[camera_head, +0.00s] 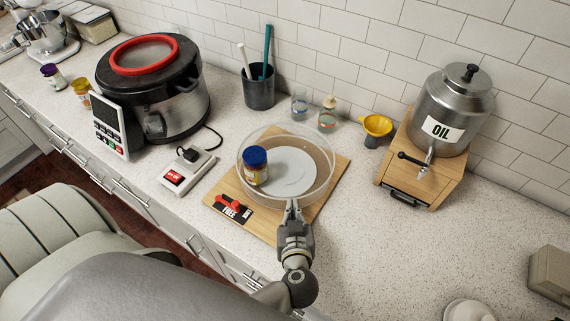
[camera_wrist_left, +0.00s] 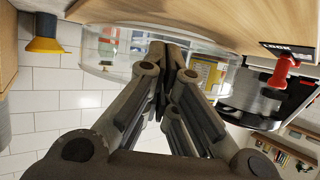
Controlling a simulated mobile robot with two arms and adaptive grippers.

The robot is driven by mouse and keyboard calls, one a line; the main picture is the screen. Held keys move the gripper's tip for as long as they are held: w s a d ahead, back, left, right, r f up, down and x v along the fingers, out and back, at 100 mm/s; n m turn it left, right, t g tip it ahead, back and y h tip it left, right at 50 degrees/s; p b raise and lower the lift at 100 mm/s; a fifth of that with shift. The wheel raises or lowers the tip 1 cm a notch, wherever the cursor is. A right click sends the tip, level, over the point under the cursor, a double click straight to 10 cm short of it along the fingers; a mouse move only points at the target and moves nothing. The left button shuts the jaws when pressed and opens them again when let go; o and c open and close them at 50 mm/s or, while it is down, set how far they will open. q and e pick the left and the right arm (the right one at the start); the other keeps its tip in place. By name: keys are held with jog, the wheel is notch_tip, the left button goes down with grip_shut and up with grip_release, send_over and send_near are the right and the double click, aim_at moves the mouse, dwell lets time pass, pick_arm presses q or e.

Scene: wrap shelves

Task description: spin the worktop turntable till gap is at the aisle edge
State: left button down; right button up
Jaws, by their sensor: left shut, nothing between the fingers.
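The turntable (camera_head: 327,166) is a round tray with a clear wall on a wooden base board (camera_head: 329,212). A jar with a blue lid (camera_head: 255,168) stands inside it at the left. I cannot make out where the wall's gap is. A red lever (camera_head: 232,203) sits on a FREE/LOCK label at the board's front left; its setting is unclear. My left gripper (camera_head: 291,205) is shut and empty, its tips at the turntable's front rim. In the left wrist view the shut fingers (camera_wrist_left: 168,52) are close to the clear wall (camera_wrist_left: 103,52); contact is unclear. My right gripper is not in view.
A power switch box (camera_head: 187,172) and a large cooker (camera_head: 153,90) stand left. A utensil cup (camera_head: 259,88), two small bottles and a yellow funnel (camera_head: 376,127) are behind. An oil dispenser (camera_head: 440,118) on a wooden stand is right. The right front counter is mostly clear.

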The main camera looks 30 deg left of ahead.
aim_at(266, 200)
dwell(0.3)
pick_arm(q)
jog(key=shift+s+a+p, duration=0.25)
jog(key=shift+a+p, duration=0.35)
jog(key=shift+s+a, duration=0.25)
jog(key=shift+a, duration=0.15)
jog(key=shift+p, duration=0.3)
jog(key=shift+s+a+r+p, duration=0.1)
jog(key=shift+s+a+p, duration=0.2)
jog(key=shift+a, duration=0.15)
jog(key=shift+s+a+r+p, duration=0.15)
jog(key=shift+a+p, duration=0.1)
jog(key=shift+a, duration=0.2)
jog(key=shift+a+f, duration=0.2)
jog(key=shift+s+a, duration=0.25)
jog(key=shift+a, duration=0.3)
jog(key=shift+s+a, duration=0.2)
jog(key=shift+a, duration=0.3)
